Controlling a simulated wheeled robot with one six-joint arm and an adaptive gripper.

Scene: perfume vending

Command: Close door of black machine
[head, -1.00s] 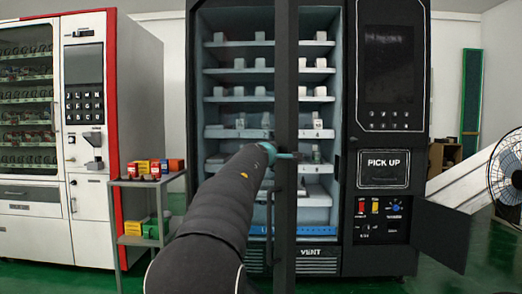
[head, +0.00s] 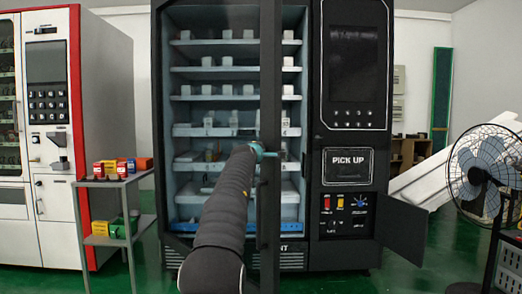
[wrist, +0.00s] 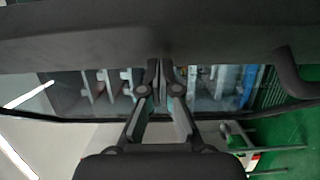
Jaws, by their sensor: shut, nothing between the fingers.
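The black machine (head: 345,255) stands in the middle of the head view. Its tall glass door (head: 270,95) stands open, showing as a dark upright frame in front of the shelves. The door handle (head: 262,210) is low on the frame. My gripper (head: 270,155) is at the frame at mid-height, its tips partly hidden by my arm. In the wrist view, my gripper (wrist: 162,68) is shut and empty, with its fingertips up against or very near the dark door frame (wrist: 160,35). Contact is not clear.
A small lower panel (head: 402,228) of the machine hangs open at right. A fan (head: 485,170) stands beyond it. A grey cart (head: 105,183) with small boxes and a white-red machine (head: 45,235) stand at left. Green floor is clear in front.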

